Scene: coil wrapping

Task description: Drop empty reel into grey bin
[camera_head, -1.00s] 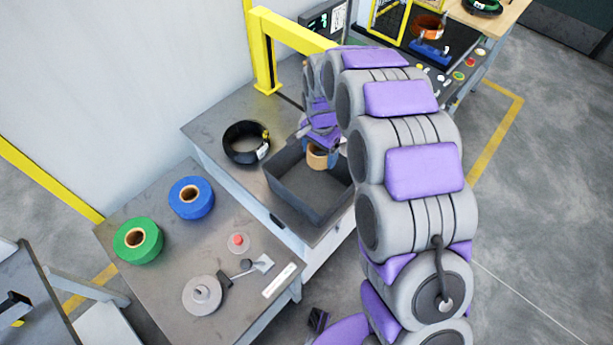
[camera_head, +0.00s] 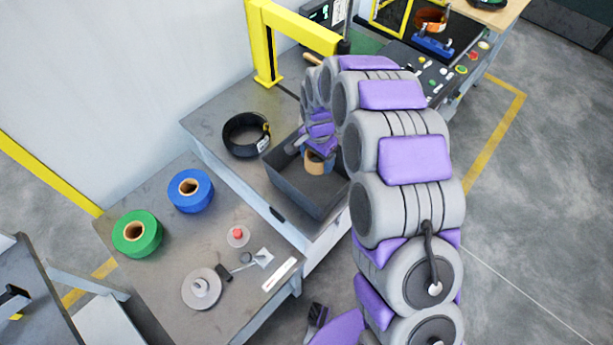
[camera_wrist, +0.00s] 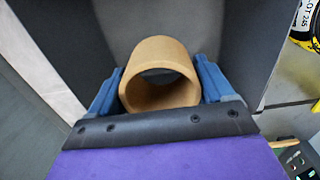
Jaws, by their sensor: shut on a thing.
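The empty reel is a tan cardboard tube (camera_wrist: 160,75), seen end-on in the wrist view between the two blue fingers of my gripper (camera_wrist: 158,88). The fingers are shut on its sides. In the head view the tan reel (camera_head: 314,163) shows below my gripper (camera_head: 319,158), over the grey bin. The grey bin (camera_head: 300,195) is an open dark box on the bench, and its dark walls (camera_wrist: 100,40) surround the reel in the wrist view. How far the reel is above the bin floor I cannot tell.
A black coil (camera_head: 245,137) with a label lies just left of the bin. Blue (camera_head: 190,191) and green (camera_head: 137,233) tape rolls lie on the nearer table, beside a grey disc spindle (camera_head: 201,288). A yellow post (camera_head: 268,45) stands behind the bin.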

